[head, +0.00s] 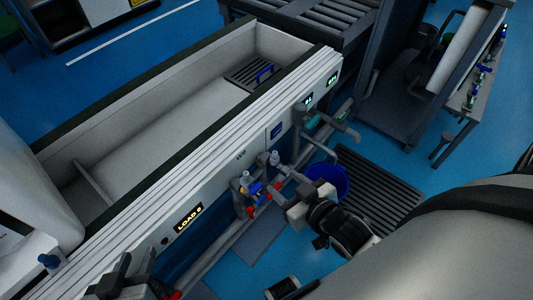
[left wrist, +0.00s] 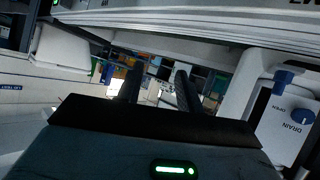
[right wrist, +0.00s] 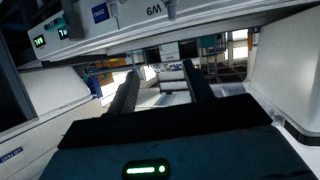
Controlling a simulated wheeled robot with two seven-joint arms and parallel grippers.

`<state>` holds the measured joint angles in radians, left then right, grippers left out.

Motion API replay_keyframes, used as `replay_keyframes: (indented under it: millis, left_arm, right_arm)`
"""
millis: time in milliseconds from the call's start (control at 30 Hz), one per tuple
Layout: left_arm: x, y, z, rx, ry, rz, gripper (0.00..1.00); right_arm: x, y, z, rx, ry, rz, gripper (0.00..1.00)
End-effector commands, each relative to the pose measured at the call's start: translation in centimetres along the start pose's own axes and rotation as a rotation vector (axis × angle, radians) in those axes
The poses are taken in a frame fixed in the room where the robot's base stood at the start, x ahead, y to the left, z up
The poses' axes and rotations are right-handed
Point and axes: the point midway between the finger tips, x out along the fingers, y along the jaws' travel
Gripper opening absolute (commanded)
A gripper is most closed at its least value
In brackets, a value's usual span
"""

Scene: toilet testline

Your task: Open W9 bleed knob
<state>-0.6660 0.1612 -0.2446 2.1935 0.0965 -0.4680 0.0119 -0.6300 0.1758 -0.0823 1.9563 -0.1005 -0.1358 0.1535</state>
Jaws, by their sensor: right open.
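The W9 label (head: 241,155) is on the white front panel of the long trough. Below it are grey fittings with a blue handle (head: 256,188) and red knobs (head: 250,211); I cannot tell which is the bleed knob. In the head view my right arm reaches from the right, its dark wrist close beside these fittings, fingertips not clear. In the right wrist view my right gripper (right wrist: 160,88) is open and empty, with the W9 marking upside down above. In the left wrist view my left gripper (left wrist: 157,90) has its fingers apart, with nothing visibly between them.
A blue bucket (head: 328,181) stands beside the fittings, near a dark floor grate (head: 378,192). A LOAD 8 display (head: 188,217) is lower on the panel. A green fitting (head: 314,120) sits farther along. The left wrist view shows a blue DRAIN knob (left wrist: 303,116) at right.

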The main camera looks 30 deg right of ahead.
Motion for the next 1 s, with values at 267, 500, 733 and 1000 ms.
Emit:
replay_keyframes:
  millis: [267, 500, 733, 1000]
  left_arm:
    - [5.7, 1.3, 6.1, -0.009, 0.121, 0.107, 0.36]
    - [6.8, 2.2, 7.4, -0.018, 0.177, 0.163, 0.36]
    - [6.8, 2.6, 7.1, -0.027, 0.192, 0.177, 0.36]
    - [7.0, 2.8, 6.9, -0.066, 0.216, 0.200, 0.36]
  right_arm:
    - [6.3, 10.6, 13.3, -0.209, 0.336, -0.009, 0.51]
    - [6.5, 13.2, 19.0, -0.260, 0.419, -0.167, 0.51]
    - [7.1, 13.2, 19.2, -0.259, 0.431, -0.210, 0.51]
    - [11.9, 11.7, 17.1, -0.260, 0.434, -0.209, 0.51]
